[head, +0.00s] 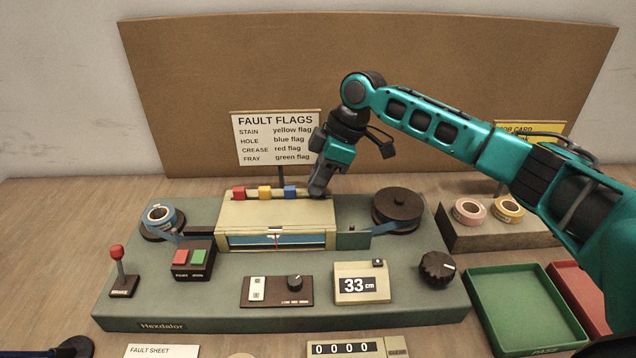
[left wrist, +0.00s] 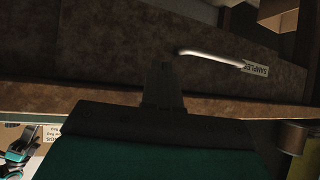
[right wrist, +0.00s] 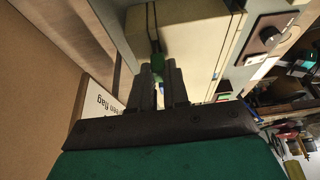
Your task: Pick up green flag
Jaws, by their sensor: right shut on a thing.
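My right gripper (head: 317,190) is at the right end of the row of flags on top of the cream machine cover (head: 270,213). In the right wrist view, its fingers (right wrist: 164,80) are shut on the green flag (right wrist: 156,62), whose green part shows at the fingertips. The gripper hides the green flag in the head view. Red (head: 239,193), yellow (head: 264,192) and blue (head: 290,191) flags stand to the left of my gripper. My left gripper (left wrist: 161,78) shows only in the left wrist view, dark, with its fingers together and nothing seen between them.
The fault flags sign (head: 276,135) stands close behind my right gripper. A dark reel (head: 397,206) is to the right on the machine. Tape rolls (head: 469,211) on a block, a green tray (head: 522,310) and a red tray (head: 577,290) lie further right.

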